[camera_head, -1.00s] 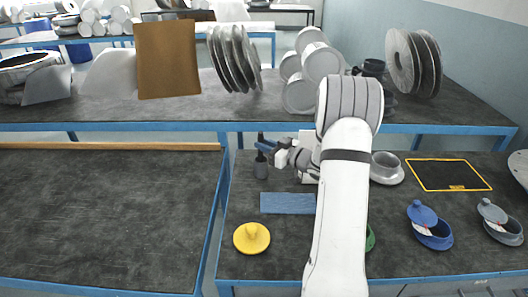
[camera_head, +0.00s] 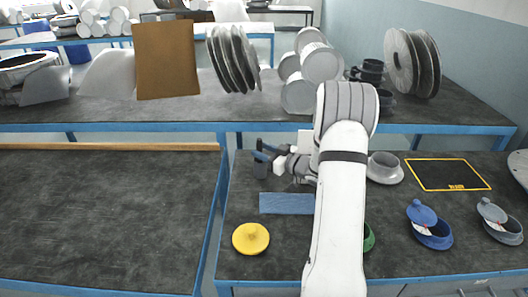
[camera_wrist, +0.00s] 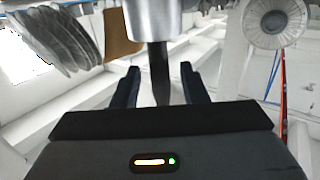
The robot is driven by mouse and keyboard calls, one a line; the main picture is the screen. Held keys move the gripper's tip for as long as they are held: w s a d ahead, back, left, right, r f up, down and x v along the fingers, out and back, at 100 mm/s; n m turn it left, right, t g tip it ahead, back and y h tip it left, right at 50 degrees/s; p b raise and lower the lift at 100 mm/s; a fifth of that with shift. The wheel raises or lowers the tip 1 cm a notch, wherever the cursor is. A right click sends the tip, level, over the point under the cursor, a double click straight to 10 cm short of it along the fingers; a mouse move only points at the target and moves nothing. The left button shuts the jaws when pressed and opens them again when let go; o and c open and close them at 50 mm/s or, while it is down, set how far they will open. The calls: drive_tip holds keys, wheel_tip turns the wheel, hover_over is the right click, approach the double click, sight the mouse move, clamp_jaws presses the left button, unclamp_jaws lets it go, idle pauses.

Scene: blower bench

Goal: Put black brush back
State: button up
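My gripper (camera_head: 262,152) is at the left end of the arm, over the left part of the right-hand bench. Its two fingers are spread in the wrist view (camera_wrist: 159,86). A slim black handle (camera_wrist: 159,72), seemingly the black brush, lies between them with a gap on each side. The handle meets a silver cylinder (camera_wrist: 152,18) at the top of the wrist view. In the head view a small dark upright body (camera_head: 260,169) stands at the fingertips, partly hidden by them. A yellow-outlined black mat (camera_head: 449,174) lies on the right of the bench.
A blue flat pad (camera_head: 287,204) and a yellow lid (camera_head: 251,238) lie in front of the gripper. A grey flanged cup (camera_head: 385,167), an open blue pot (camera_head: 432,235) and a grey pot (camera_head: 506,232) stand to the right. My arm partly hides a green item (camera_head: 369,238).

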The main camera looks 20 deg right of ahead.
drive_tip(key=f+v, duration=0.1)
drive_tip(key=v, duration=1.1)
drive_tip(key=w+a+r+m+g+h, duration=0.1)
drive_tip(key=a+r+m+g+h, duration=0.25)
drive_tip(key=r+h, duration=0.6)
drive_tip(key=s+a+f+m+g, duration=0.1)
drive_tip(key=s+a+g, duration=0.3)
drive_tip(key=s+a, duration=0.4)
drive_tip(key=s+a+f+m+g, duration=0.1)
drive_tip(key=s+a+g, duration=0.4)
drive_tip(key=s, duration=1.3)
drive_tip(key=a, duration=0.4)
drive_tip(key=shift+a+m, duration=0.25)
drive_tip(key=shift+m, duration=0.1)
drive_tip(key=shift+w+y, duration=0.1)
drive_tip(key=shift+y, duration=0.15)
